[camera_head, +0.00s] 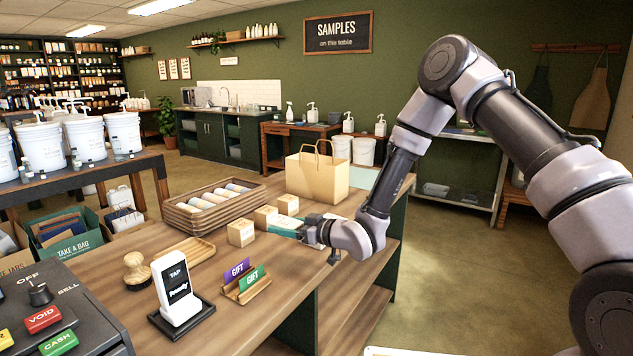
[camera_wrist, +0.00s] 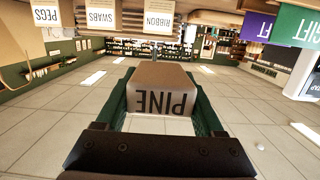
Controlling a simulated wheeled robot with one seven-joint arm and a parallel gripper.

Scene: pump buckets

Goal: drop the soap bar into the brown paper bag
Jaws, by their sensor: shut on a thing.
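The soap bar (camera_wrist: 160,88), a brown-wrapped block marked PINE, shows in the wrist view between the two green fingers of my gripper (camera_wrist: 162,105), which is shut on it. The wrist view is upside down. In the head view, my gripper (camera_head: 316,232) is low over the counter's right part, and the bar cannot be made out clearly there. The brown paper bag (camera_head: 312,178) stands upright on the counter behind my gripper, with its handles up. It is apart from my gripper, and its inside is hidden.
Small boxes (camera_head: 240,232) stand left of my gripper; the wrist view shows labels such as RIBBON (camera_wrist: 160,18). A slatted crate (camera_head: 205,212) of rolls lies behind them. A gift card holder (camera_head: 246,285) and card reader (camera_head: 180,297) stand in front.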

